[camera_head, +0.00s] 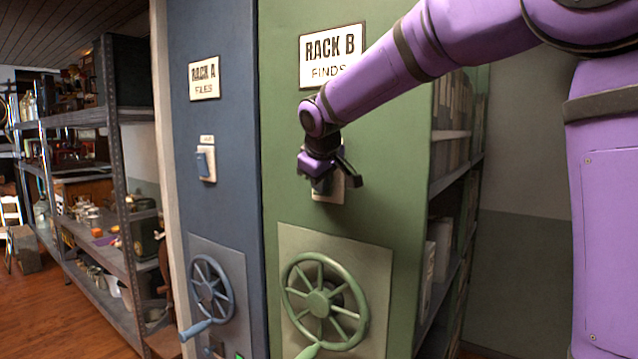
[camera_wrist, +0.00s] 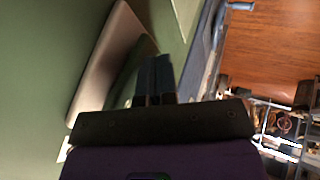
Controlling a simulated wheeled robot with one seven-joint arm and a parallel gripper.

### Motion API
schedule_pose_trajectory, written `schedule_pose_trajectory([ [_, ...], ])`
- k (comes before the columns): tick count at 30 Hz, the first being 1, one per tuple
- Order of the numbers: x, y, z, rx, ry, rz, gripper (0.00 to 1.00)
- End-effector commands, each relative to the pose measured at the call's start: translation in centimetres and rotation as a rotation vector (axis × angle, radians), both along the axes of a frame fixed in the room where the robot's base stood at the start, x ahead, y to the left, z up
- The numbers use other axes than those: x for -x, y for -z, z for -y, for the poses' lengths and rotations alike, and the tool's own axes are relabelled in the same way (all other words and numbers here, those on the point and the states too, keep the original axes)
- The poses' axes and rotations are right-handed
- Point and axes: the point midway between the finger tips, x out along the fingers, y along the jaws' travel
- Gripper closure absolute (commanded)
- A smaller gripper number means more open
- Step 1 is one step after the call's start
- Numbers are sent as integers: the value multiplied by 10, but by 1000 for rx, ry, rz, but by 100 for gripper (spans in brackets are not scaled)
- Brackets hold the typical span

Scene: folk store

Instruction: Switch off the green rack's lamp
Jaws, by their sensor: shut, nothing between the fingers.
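The green rack (camera_head: 392,170), labelled Rack B, stands in the middle of the head view. Its pale switch plate (camera_head: 338,194) sits under the label, mostly hidden behind my gripper (camera_head: 325,186). In the wrist view the plate (camera_wrist: 103,62) is at the left, with a dark green rocker (camera_wrist: 127,76) beside my shut fingers (camera_wrist: 157,68). The fingers hold nothing and are at or very near the rocker. I cannot tell whether they touch it or which way it is tipped. No lamp of the green rack can be made out.
The blue rack (camera_head: 228,130), labelled Rack A, is at left with its own blue switch (camera_head: 205,161) and handwheel (camera_head: 211,288). A green handwheel (camera_head: 324,300) stands out below my gripper. Metal shelves (camera_head: 115,160) with goods are further left; wooden floor (camera_head: 90,325) lies before them.

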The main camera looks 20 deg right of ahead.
Motion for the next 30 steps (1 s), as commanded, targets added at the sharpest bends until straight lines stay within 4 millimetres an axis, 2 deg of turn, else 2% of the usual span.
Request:
schedule_pose_trajectory([
  [5,-4,4,6,0,0,-1,100],
  [13,-4,3,5,0,0,0,100],
  [30,-4,-14,6,0,2,3,100],
])
